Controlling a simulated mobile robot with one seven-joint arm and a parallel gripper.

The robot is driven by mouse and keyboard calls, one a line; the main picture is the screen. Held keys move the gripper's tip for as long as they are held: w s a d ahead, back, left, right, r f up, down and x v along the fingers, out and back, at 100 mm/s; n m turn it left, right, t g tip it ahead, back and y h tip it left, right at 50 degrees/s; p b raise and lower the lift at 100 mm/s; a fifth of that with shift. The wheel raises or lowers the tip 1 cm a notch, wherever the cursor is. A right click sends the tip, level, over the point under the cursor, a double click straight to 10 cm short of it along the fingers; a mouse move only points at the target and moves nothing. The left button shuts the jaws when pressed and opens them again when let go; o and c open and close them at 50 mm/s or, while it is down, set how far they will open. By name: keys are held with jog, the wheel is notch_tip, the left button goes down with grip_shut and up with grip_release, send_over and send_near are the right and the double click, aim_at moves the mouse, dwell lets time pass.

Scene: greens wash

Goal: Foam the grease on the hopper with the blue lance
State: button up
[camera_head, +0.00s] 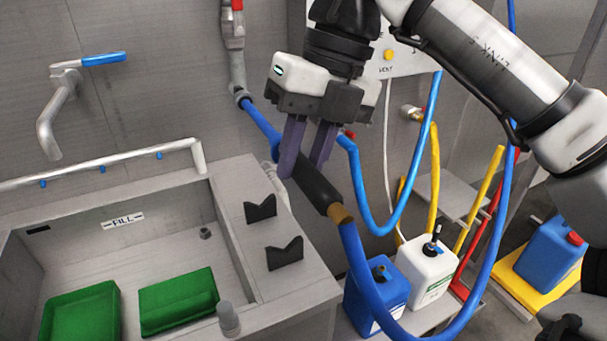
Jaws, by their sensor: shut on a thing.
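My gripper (300,165) is shut on the blue lance (262,122), around its black grip (318,190). The lance is held in the air, tilted, with its blue tube toward the upper left. A brass fitting (341,214) joins the grip to a blue hose (362,268), which loops down and up to the right. The lance is to the right of two black notched rests (285,253) on the sink's ledge, and apart from them. I cannot make out a hopper or any grease in this view.
A sink (110,225) marked FILL holds two green crates (178,302). A blue jug (378,290) and a white jug (427,265) stand below the hose. Blue, yellow and red pipes run at the right. Another blue container (550,255) stands on a yellow tray (508,275).

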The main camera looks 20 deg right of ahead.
jog(key=shift+r+p, duration=1.8)
jog(key=shift+r, duration=0.6)
jog(key=shift+f, duration=0.1)
jog(key=shift+o, duration=0.5)
jog(key=shift+c, duration=0.9)
